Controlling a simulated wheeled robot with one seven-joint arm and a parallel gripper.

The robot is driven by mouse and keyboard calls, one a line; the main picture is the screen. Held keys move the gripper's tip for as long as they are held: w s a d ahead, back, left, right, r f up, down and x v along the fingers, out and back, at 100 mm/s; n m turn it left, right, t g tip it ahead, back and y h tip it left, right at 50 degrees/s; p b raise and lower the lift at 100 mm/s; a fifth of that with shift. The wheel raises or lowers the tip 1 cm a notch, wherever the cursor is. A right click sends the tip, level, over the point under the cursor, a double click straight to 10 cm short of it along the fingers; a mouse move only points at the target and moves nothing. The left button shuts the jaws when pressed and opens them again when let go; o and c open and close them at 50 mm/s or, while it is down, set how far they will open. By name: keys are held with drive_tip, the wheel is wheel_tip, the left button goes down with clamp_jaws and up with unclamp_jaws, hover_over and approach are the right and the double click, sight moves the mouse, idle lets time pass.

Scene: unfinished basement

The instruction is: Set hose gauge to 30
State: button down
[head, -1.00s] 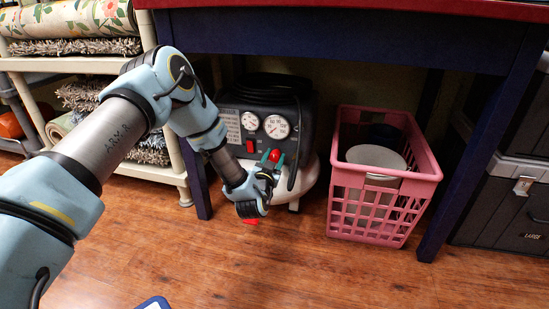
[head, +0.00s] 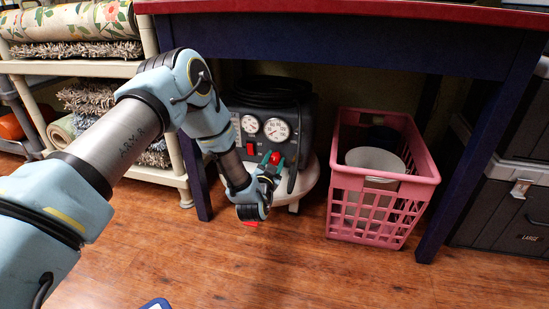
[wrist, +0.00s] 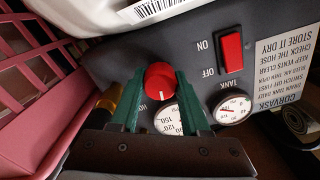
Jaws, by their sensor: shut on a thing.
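The dark compressor (head: 238,143) stands under the blue table. The hose gauge (head: 277,130) is the right dial in the head view; its needle is too small to read. In the wrist view the hose gauge (wrist: 166,118) is upside down and partly hidden by my fingers and the knob, with 150 and 120 showing. The red round knob (wrist: 160,80) sits next to this gauge, with a white mark on it. My gripper (wrist: 160,88) has its green fingers shut on the knob, one on each side. The gripper (head: 269,163) reaches the compressor's front in the head view.
The tank gauge (wrist: 232,107) and a red ON/OFF switch (wrist: 230,52) are beside the knob. A pink basket (head: 380,190) with a white container stands right of the compressor. A table leg (head: 196,175) is close left of my arm. The wooden floor in front is mostly clear.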

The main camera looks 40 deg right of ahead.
drive_tip(key=m+p, duration=0.2)
drive_tip(key=m, duration=0.3)
drive_tip(key=shift+s+m+p, duration=0.15)
drive_tip(key=shift+m+p, duration=0.15)
drive_tip(key=shift+p, duration=0.05)
drive_tip(key=shift+f+m+p, duration=0.1)
drive_tip(key=shift+m+p, duration=0.55)
drive_tip(key=shift+m, duration=1.35)
drive_tip(key=shift+c, duration=1.9)
unclamp_jaws()
drive_tip(key=shift+a, duration=0.1)
drive_tip(key=p+v, duration=0.3)
drive_tip(key=v, duration=0.7)
drive_tip(key=shift+a+p, duration=0.25)
drive_tip(key=shift+p, duration=0.1)
